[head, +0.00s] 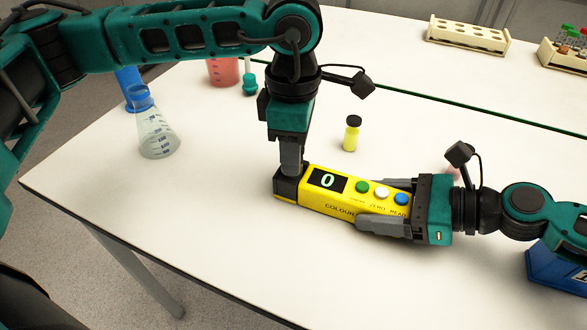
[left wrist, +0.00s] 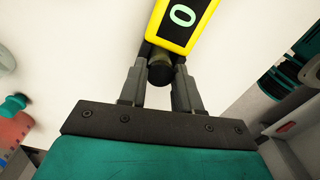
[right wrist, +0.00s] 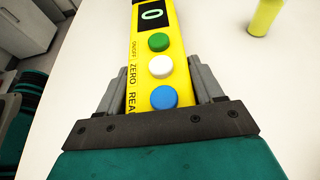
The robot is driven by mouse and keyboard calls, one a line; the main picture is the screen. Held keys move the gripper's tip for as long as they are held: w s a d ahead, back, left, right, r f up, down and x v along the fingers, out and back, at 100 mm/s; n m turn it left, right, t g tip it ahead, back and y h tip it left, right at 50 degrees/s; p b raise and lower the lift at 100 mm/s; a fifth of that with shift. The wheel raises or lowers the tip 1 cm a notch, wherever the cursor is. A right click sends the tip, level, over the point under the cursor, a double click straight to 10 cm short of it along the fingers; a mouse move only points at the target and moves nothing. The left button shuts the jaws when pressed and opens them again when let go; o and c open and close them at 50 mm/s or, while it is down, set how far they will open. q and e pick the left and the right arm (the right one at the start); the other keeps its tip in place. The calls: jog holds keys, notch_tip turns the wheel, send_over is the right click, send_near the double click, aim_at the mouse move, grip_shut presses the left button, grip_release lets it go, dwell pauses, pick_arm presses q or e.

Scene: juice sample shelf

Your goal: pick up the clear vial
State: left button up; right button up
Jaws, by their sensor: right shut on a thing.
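A yellow colorimeter (head: 340,200) with a "0" display and green, white and blue buttons lies at the middle of the table. My right gripper (head: 385,203) is shut on its button end, as the right wrist view (right wrist: 155,85) also shows. My left gripper (head: 291,165) points down at the display end. In the left wrist view a round dark cap (left wrist: 160,75) lies between its fingers, beside the display end; whether they press on it is unclear. A vial of yellow-green liquid with a black cap (head: 351,133) stands upright behind the colorimeter.
A glass flask (head: 157,135) stands at the left, near a blue cylinder (head: 130,85) and a beaker of red liquid (head: 223,71). Cream racks (head: 467,35) stand at the back right. A blue box (head: 556,272) is at the right edge. The front left table is clear.

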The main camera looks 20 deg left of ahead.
pick_arm(q)
grip_shut()
pick_arm(e)
jog(key=o, duration=1.4)
pick_arm(q)
notch_tip(320, 180, up, 10)
pick_arm(e)
jog(key=shift+d, duration=0.1)
jog(key=v, duration=1.1)
jog(key=shift+d+r, duration=0.15)
jog(key=shift+d, duration=0.25)
